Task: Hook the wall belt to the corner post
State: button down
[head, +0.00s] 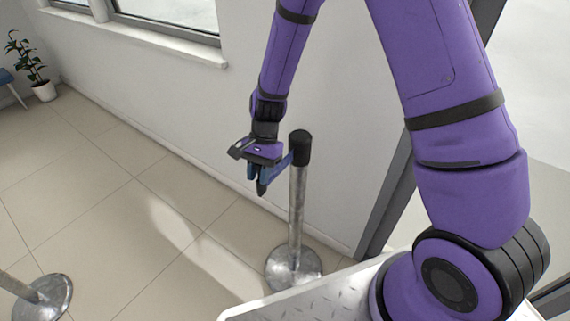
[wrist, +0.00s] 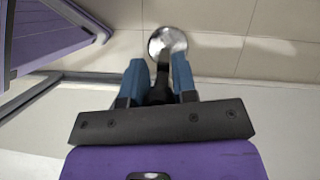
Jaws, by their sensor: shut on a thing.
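The corner post (head: 298,205) is an upright metal pole with a black top and a round base, near the wall. My gripper (head: 260,184) is just left of the black top in the head view. In the wrist view its two blue fingers (wrist: 159,84) are shut on a dark piece (wrist: 159,90), seemingly the wall belt's end. A bluish strip (head: 279,170) slants between the gripper and the post top; I cannot tell whether it is belt or finger. No hooked joint is discernible. The belt's wall mount is not discernible. A round metal base (wrist: 167,42) shows beyond the fingertips.
Another post's round base (head: 43,298) stands at the lower left. The white wall (head: 190,105) runs behind my gripper, with a dark upright frame (head: 388,205) right of the post. A potted plant (head: 36,75) is far left. The tiled floor between is clear.

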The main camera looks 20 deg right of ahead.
jog(key=s+a, duration=1.4)
jog(key=a, duration=0.5)
jog(key=s+a, duration=1.3)
jog(key=a, duration=0.6)
jog(key=s+a, duration=1.4)
jog(key=a, duration=0.5)
jog(key=shift+s, duration=0.35)
jog(key=c, duration=1.1)
grip_release()
jog(key=shift+w, duration=0.1)
